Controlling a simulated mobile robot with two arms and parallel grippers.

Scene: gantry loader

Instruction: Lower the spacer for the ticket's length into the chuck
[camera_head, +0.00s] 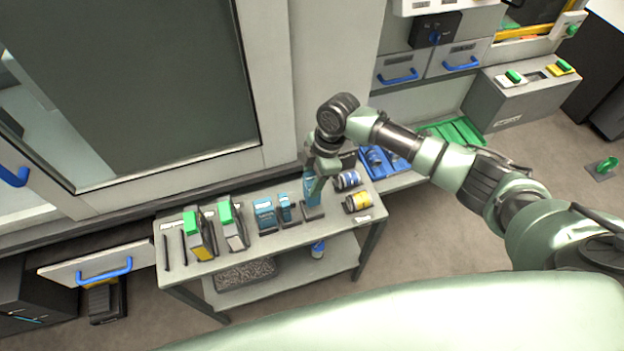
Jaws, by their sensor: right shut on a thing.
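Blue pieces that look like spacers stand in dark holders on a grey bench (215,265): a wider one (264,213), a narrower one (285,206) and a tall one (309,186). My right gripper (316,186) points down at the tall blue spacer and is shut on it, at or just above its holder. The contact is small and partly hidden by the gripper. My left gripper is out of view. I cannot make out the chuck or a readable ticket.
Green-topped tools (198,236) stand left on the bench, blue and yellow cans (357,201) right. A blue tray (383,163) and green tray (451,133) lie beyond. A large windowed machine door (135,75) rises behind the bench.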

